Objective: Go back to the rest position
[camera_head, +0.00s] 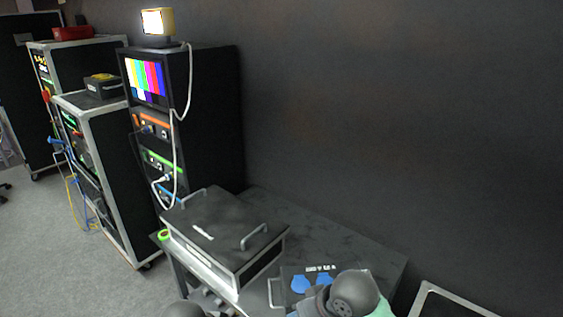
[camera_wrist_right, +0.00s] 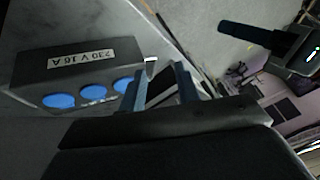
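My right gripper (camera_wrist_right: 163,80) shows at close range in the right wrist view. Its two dark fingers are apart, with nothing clearly held between them. A black power box (camera_wrist_right: 75,80) with blue round sockets and a "230 V 16 A" label lies beside the fingers. The same box shows in the head view (camera_head: 297,272) at the table's front, partly hidden by my right arm. A dark blue finger-like part (camera_wrist_right: 243,34), which looks like my left gripper, shows at upper right in the wrist view. Its opening cannot be made out. Neither gripper's fingertips show in the head view.
A black lidded case (camera_head: 222,228) with two handles sits on the dark table (camera_head: 335,235); a green tape roll (camera_head: 163,235) lies by it. Equipment racks (camera_head: 213,120) stand behind and left, one with loose cables (camera_head: 175,140). Open floor (camera_head: 60,265) lies at left.

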